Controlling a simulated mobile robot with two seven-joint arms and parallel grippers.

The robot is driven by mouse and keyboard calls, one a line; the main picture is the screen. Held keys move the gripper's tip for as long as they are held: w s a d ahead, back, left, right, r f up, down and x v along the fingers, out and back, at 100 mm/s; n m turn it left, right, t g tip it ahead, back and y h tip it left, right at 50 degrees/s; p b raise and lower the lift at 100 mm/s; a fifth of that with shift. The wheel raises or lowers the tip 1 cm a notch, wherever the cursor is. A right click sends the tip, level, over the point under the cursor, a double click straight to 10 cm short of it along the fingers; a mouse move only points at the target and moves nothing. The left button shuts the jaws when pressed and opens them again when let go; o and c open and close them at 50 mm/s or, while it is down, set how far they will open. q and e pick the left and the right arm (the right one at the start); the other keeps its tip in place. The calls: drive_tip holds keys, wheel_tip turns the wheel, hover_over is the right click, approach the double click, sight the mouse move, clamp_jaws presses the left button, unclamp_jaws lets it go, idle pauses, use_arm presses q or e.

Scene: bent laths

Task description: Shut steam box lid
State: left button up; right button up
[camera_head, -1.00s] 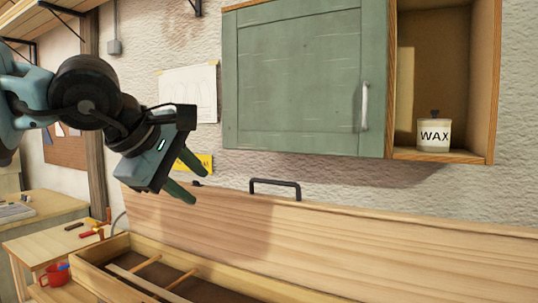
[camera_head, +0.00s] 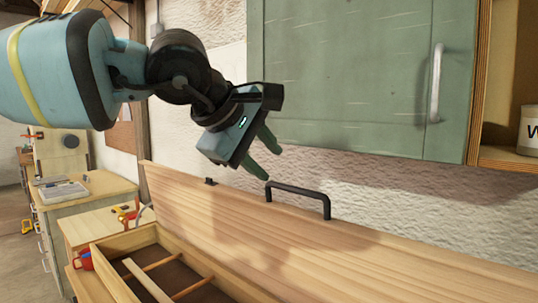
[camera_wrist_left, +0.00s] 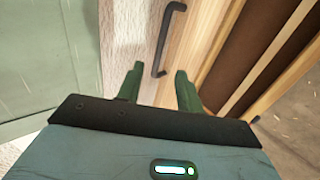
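The steam box (camera_head: 152,238) is a long wooden box, open, with laths and crosspieces showing inside. Its lid (camera_head: 270,238) stands raised against the wall side. A black bar handle (camera_head: 300,190) is on the lid's upper edge. My left gripper (camera_head: 268,160) is open and empty, just above and to the left of the handle. In the left wrist view the handle (camera_wrist_left: 165,35) lies ahead of the two spread fingers (camera_wrist_left: 158,85), apart from them. My right gripper is not in view.
A green wall cabinet (camera_head: 350,75) hangs above the lid, close to my left gripper's right. A wax pot (camera_head: 530,130) stands on its open shelf. A side table (camera_head: 90,225) with tools and a red mug (camera_head: 84,260) is at the left.

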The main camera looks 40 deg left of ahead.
sight(294, 188)
use_arm(q)
drive_tip(key=b+x, duration=0.3)
drive_tip(key=x, duration=0.6)
drive_tip(key=shift+w+f+b, duration=0.1)
drive_tip(key=shift+f+b, duration=0.2)
drive_tip(key=shift+f, duration=0.05)
drive_tip(key=shift+w+f+b, duration=0.45)
drive_tip(key=shift+w, duration=0.1)
drive_tip(key=shift+w+f, duration=0.15)
drive_tip(key=shift+w, duration=0.2)
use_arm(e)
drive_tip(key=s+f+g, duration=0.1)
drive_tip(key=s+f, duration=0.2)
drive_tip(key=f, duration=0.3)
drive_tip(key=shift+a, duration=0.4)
use_arm(q)
drive_tip(key=c, duration=0.6)
clamp_jaws()
drive_tip(key=s+f, duration=0.1)
drive_tip(key=s, duration=0.6)
drive_tip(key=shift+a+f, duration=0.25)
drive_tip(key=shift+f, duration=0.15)
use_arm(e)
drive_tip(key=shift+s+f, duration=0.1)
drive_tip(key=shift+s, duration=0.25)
use_arm(q)
drive_tip(key=shift+s, duration=0.2)
